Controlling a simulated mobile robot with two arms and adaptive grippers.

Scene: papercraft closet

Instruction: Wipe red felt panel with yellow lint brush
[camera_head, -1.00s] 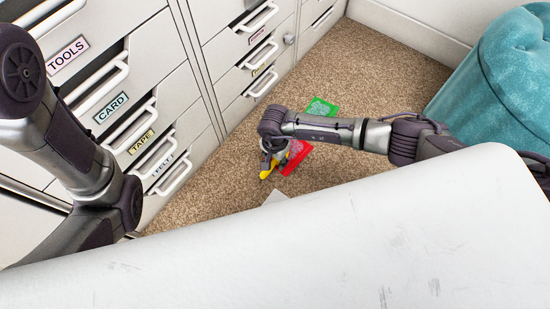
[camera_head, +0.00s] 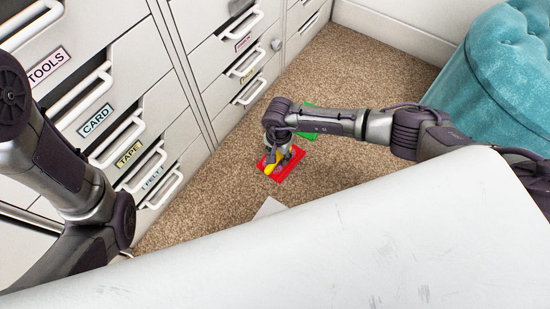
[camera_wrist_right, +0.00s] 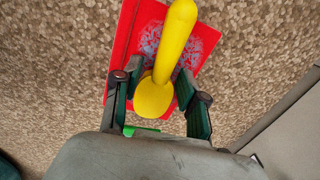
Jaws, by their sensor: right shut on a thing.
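The red felt panel (camera_head: 290,172) lies flat on the carpet in front of the drawers. In the right wrist view the red felt panel (camera_wrist_right: 126,40) shows a patch of pale bluish lint. My right gripper (camera_head: 275,158) is low over the panel, shut on the yellow lint brush (camera_head: 271,168). In the right wrist view the yellow lint brush (camera_wrist_right: 172,50) sits between the fingers of my right gripper (camera_wrist_right: 158,95), its long part over the panel. I cannot tell whether the brush touches the felt. My left arm shows at the left; its gripper is out of view.
A green panel (camera_head: 311,119) lies beyond the red one, partly behind my right arm. A white sheet (camera_head: 269,208) lies on the carpet nearer me. Labelled drawers (camera_head: 150,60) stand at left, some ajar. A teal tufted stool (camera_head: 500,70) stands at right.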

